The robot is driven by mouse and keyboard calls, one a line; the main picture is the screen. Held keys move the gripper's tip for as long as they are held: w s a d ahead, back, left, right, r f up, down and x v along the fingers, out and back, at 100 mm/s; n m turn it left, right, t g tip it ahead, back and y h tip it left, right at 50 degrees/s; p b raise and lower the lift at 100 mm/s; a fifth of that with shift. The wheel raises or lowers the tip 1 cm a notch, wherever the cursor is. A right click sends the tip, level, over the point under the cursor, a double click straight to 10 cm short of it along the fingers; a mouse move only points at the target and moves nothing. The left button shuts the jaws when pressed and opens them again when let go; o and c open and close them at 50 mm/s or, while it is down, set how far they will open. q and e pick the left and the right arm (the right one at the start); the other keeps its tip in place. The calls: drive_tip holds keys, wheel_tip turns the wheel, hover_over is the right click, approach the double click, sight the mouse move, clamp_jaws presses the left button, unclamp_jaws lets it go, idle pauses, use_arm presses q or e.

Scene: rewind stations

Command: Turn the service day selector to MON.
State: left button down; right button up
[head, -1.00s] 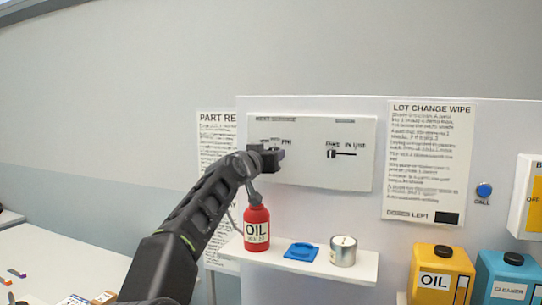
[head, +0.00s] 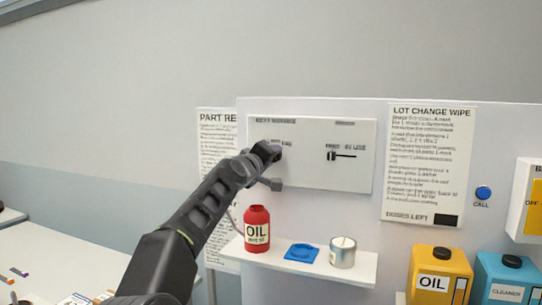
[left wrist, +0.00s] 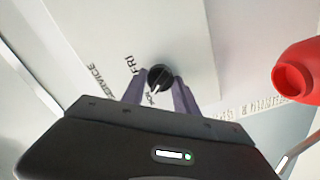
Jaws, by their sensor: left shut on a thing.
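The service day selector is a round black knob (left wrist: 160,77) on a white panel (head: 223,0), seen in the left wrist view with a white pointer line slanting down-left. The label FRI is printed left of the knob; another short label below it is partly hidden and unreadable. My left gripper (left wrist: 160,90) has one finger on each side of the knob and is shut on it. In the head view my left gripper (head: 272,152) is at the panel's left part and hides the knob. My right gripper is in neither view.
A PARK/IN USE lever (head: 342,155) is right on the same panel. Below, a shelf (head: 300,262) holds a red oil bottle (head: 257,228), a blue piece (head: 301,252) and a metal can (head: 343,251). A blue CALL button (head: 484,192) is at right.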

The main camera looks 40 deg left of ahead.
use_arm(q)
drive_tip(key=shift+n, duration=0.9)
drive_tip(key=c, duration=0.9)
unclamp_jaws()
drive_tip(key=shift+c, duration=0.2)
drive_tip(key=b+v, duration=0.2)
drive_tip(key=v, duration=0.5)
drive_tip(key=shift+s, duration=0.4)
